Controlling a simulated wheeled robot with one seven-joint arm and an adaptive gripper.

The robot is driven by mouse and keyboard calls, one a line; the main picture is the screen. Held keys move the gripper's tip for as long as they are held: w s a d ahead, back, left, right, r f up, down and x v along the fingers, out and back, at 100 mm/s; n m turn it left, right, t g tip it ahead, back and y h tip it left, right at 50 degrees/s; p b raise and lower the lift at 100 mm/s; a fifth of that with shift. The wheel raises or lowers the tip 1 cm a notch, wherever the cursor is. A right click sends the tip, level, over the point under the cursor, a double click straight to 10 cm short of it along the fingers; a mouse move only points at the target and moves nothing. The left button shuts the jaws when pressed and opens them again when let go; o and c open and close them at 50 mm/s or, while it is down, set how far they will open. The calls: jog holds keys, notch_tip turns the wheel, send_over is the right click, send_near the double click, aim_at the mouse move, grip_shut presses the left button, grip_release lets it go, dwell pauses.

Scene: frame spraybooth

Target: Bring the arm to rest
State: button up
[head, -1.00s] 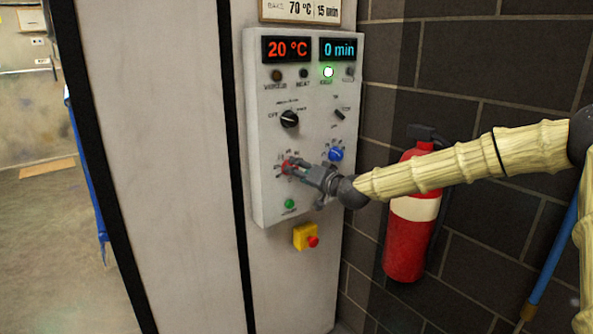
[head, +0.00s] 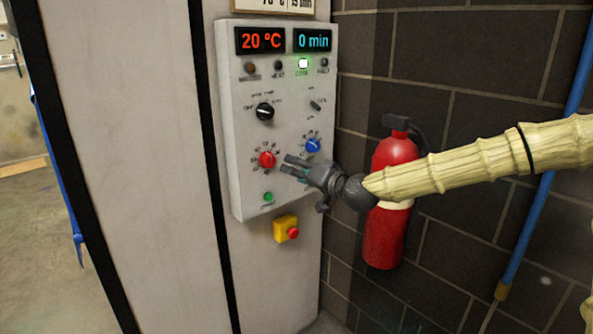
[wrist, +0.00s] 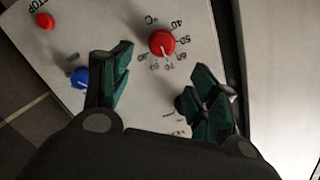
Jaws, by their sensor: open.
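My gripper (head: 292,167) is open and empty in front of the white control panel (head: 240,185), just right of the red knob (head: 267,160). In the wrist view, my gripper's two green-padded fingers (wrist: 160,88) are spread apart, and the red knob (wrist: 162,42) lies beyond them, clear of both. The blue knob (wrist: 80,78) shows left of the fingers. My arm reaches in from the right edge of the head view.
A red fire extinguisher (head: 384,240) hangs on the dark block wall behind my arm. A yellow box with a red button (head: 286,229) sits below the panel. A blue pipe (head: 545,200) runs at the right.

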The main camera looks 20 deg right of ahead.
jog(key=shift+f, duration=0.1)
jog(key=s+a+f+g, duration=0.35)
jog(key=s+f, duration=0.25)
jog(key=f, duration=0.6)
jog(key=s+a+f+n+g+h, duration=0.15)
jog(key=s+a+f, duration=0.3)
jog(key=f, duration=0.75)
jog(key=s+a+f+g, duration=0.3)
jog(key=s+f, duration=0.4)
jog(key=f, duration=0.5)
jog(key=s+f+g+h, duration=0.1)
jog(key=s+f+g, duration=0.3)
jog(key=s+f, duration=0.95)
jog(key=s+d+f+n+g+h, duration=0.1)
jog(key=s+f+g, duration=0.1)
jog(key=s, duration=0.8)
jog(key=s+d+f+n+g+h, duration=0.1)
jog(key=s+f+g+h, duration=0.1)
jog(key=s, duration=0.9)
jog(key=shift+s+d+f, duration=0.3)
jog(key=shift+f, duration=0.4)
